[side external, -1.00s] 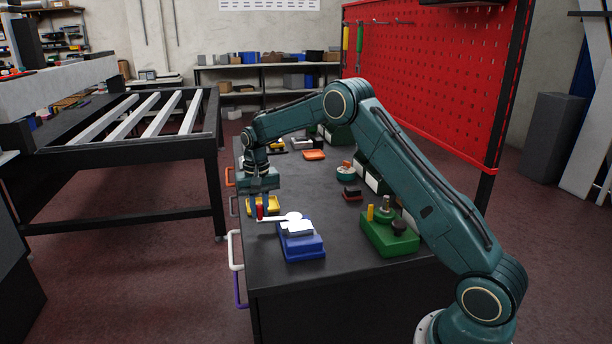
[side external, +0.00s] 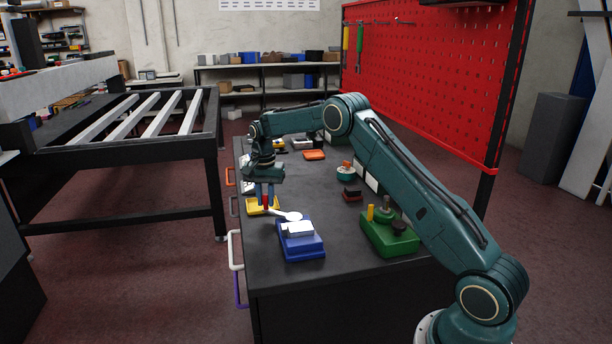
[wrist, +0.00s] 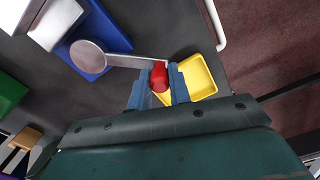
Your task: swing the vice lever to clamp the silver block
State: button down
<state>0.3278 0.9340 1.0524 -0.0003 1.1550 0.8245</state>
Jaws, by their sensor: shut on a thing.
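The vice is a blue base (side external: 302,247) near the front of the table, with the silver block (side external: 299,228) on top of it. Its pale lever (side external: 289,215) has a round disc end beside the block and an arm that reaches to the far left, ending in a red knob (side external: 265,201). My gripper (side external: 267,204) points down and is shut on the red knob. In the wrist view the knob (wrist: 159,76) sits between the blue fingers, with the lever arm (wrist: 128,60) leading to the disc. The block (wrist: 55,22) shows only partly there.
A yellow tray (side external: 253,207) lies just beyond the knob, close to my fingers. A green fixture (side external: 390,236) with a yellow peg stands right of the vice. More small parts sit farther back. White handle (side external: 235,252) sticks out from the table's left edge.

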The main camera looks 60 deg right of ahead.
jog(key=shift+d, duration=0.2)
jog(key=c, duration=1.3)
grip_release()
jog(key=shift+a, duration=0.1)
jog(key=shift+r, duration=0.2)
notch_tip(320, 180, up, 14)
jog(key=shift+f, duration=0.25)
jog(key=shift+r, duration=0.1)
